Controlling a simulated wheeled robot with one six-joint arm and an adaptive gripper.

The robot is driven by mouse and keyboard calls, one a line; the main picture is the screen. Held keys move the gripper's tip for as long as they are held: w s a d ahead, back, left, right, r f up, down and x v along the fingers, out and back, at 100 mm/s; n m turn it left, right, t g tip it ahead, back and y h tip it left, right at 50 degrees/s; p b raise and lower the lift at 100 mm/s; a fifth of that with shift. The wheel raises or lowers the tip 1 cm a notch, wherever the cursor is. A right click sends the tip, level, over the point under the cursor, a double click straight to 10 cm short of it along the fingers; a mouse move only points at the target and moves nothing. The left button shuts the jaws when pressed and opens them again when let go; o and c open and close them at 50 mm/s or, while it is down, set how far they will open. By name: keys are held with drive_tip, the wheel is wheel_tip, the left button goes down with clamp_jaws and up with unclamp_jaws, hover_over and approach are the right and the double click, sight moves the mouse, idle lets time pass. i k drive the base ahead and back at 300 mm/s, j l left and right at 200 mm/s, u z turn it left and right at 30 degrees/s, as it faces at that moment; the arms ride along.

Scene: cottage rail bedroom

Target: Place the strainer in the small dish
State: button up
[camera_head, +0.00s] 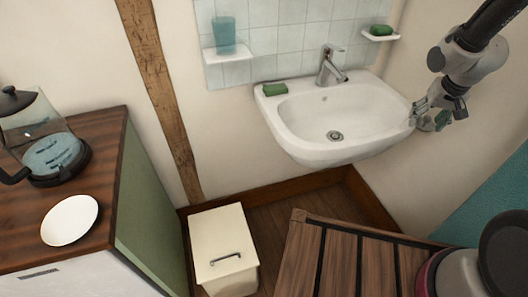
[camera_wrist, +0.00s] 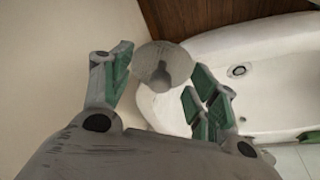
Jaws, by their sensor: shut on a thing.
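In the wrist view my gripper (camera_wrist: 160,76) has its green-padded fingers on both sides of a round grey disc, the strainer (camera_wrist: 162,62), with a darker mark in its middle. The fingers are shut on it. In the head view my gripper (camera_head: 420,118) is at the right rim of the white sink, and the strainer cannot be made out there. A small round white dish (camera_head: 70,219) lies flat on the brown wooden top at the left, far from my gripper. It looks empty.
The sink (camera_head: 310,105) has a dark drain (camera_head: 335,135), a tap (camera_head: 329,68) and a green soap bar (camera_head: 275,89). A glass coffee maker (camera_head: 50,140) stands behind the dish. A white bin (camera_head: 224,250) and a slatted wooden top (camera_head: 345,262) are in front.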

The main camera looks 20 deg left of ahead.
sight(71, 227)
drive_tip(key=k+j, duration=1.4)
